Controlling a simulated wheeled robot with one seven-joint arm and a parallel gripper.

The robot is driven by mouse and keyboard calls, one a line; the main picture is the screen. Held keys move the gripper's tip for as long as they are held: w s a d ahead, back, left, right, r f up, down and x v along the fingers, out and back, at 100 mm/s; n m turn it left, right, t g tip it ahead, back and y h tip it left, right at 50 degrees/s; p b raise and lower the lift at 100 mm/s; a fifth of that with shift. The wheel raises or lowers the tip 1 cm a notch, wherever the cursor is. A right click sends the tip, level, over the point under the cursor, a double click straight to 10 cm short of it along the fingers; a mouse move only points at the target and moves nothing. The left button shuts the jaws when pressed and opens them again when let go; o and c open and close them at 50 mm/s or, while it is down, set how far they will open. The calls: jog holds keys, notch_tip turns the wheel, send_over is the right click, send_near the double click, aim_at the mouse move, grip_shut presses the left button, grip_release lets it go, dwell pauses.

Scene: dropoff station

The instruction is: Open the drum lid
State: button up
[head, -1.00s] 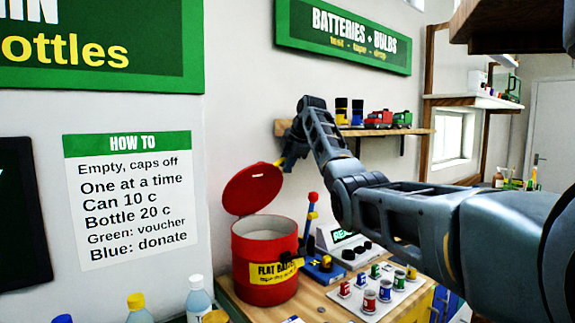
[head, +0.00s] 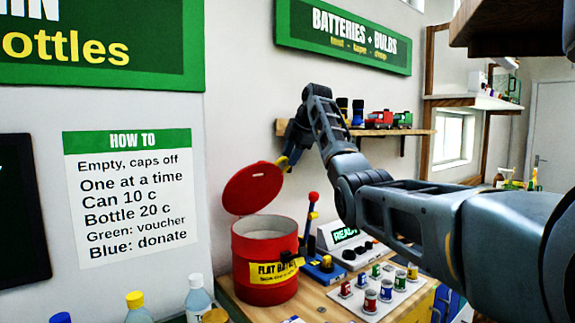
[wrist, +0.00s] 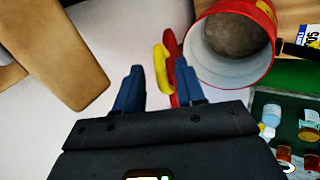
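The red drum (head: 265,275) stands on the wooden counter with a yellow label on its front. Its red lid (head: 252,188) is swung up and stands tilted open above the rim. In the wrist view the drum (wrist: 262,75) shows its open mouth, and the lid (wrist: 173,65) is seen edge-on with a yellow handle (wrist: 161,70). My gripper (wrist: 155,78) is open, its two blue fingers apart, with the lid's edge and handle just ahead of and between them. In the head view my gripper (head: 286,160) is just right of the lid's upper edge.
A lever device with a red knob (head: 313,197) stands right of the drum. A tray of small batteries (head: 395,292) lies farther right. A wall shelf (head: 405,132) with toys is close behind my arm. Bottles (head: 197,297) stand at front left.

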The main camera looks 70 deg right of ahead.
jog(key=shift+b+v, duration=0.35)
jog(key=shift+v, duration=1.75)
jog(key=shift+w, duration=0.1)
